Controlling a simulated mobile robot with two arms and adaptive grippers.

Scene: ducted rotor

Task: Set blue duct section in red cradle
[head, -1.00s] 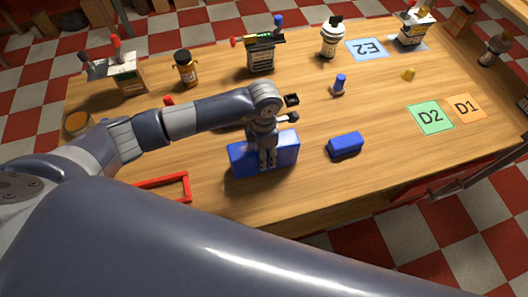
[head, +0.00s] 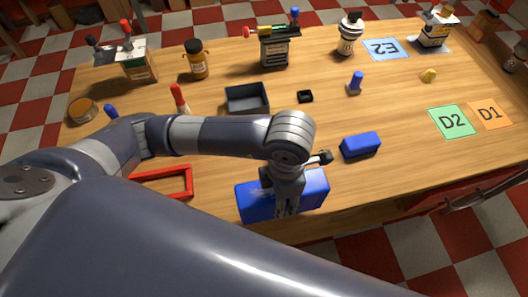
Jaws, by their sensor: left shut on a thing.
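The blue duct section (head: 316,195) is a large blue block near the table's front edge, in the middle of the head view. My left gripper (head: 286,204) points down and is shut on it. It appears raised, but I cannot tell its exact height. The red cradle (head: 190,182) is a low red frame on the table, left of the duct section and apart from it. My left arm hides its left part. My right gripper is not in view.
A smaller blue block (head: 361,145) lies right of the duct section. A dark open tray (head: 247,98) and a small black box (head: 305,97) stand behind my arm. Bottles and holders line the back. A blue peg piece (head: 355,84) stands farther right.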

